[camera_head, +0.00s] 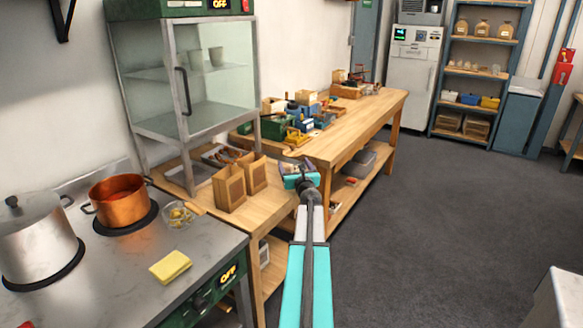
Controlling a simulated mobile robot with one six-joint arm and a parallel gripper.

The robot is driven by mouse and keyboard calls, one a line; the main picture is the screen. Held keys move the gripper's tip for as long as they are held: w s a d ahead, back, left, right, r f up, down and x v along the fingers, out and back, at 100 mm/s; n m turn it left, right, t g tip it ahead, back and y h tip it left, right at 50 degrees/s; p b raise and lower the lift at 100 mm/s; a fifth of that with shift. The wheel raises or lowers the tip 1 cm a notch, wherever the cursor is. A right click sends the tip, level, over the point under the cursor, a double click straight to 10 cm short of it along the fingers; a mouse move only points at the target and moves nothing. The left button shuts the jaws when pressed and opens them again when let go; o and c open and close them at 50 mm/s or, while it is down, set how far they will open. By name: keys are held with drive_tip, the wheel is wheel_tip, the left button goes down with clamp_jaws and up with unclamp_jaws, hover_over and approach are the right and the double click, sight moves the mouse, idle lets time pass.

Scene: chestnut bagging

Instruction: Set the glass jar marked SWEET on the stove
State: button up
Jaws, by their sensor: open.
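The stove (120,285) is the grey counter at lower left, with a green front and a lit OFF display. I cannot make out a jar marked SWEET. Several rounded brown containers with pale labels, perhaps jars (481,28), stand on the high shelf at the back right, too small to read. My arm reaches from the bottom middle, and my gripper (297,170) is open at its far end, near the wooden worktop's corner. No held thing is visible in it. Its fingertips are small and partly hidden by my wrist.
A steel pot (38,245) and a copper pot (119,200) occupy the burners. A glass bowl (178,215) and yellow sponge (170,266) lie on the stove. Paper bags (230,188) stand beside a glass cabinet (215,85). The long bench (340,140) is cluttered; the floor (430,220) at right is clear.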

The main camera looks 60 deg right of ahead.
sight(295, 157)
drive_tip(key=shift+w+d, duration=0.4)
drive_tip(key=shift+d, duration=0.05)
idle(0.3)
drive_tip(key=c, duration=1.4)
drive_tip(key=shift+r, duration=0.1)
drive_tip(key=shift+r+p, duration=0.45)
drive_tip(key=shift+r, duration=1.2)
drive_tip(key=v, duration=0.5)
drive_tip(key=w+a+r+v, duration=0.1)
drive_tip(key=v, duration=0.4)
drive_tip(key=w+a+b+v, duration=0.1)
drive_tip(key=v, duration=0.4)
drive_tip(key=shift+s+a+r, duration=0.15)
drive_tip(key=shift+a+r, duration=0.15)
drive_tip(key=shift+a, duration=0.05)
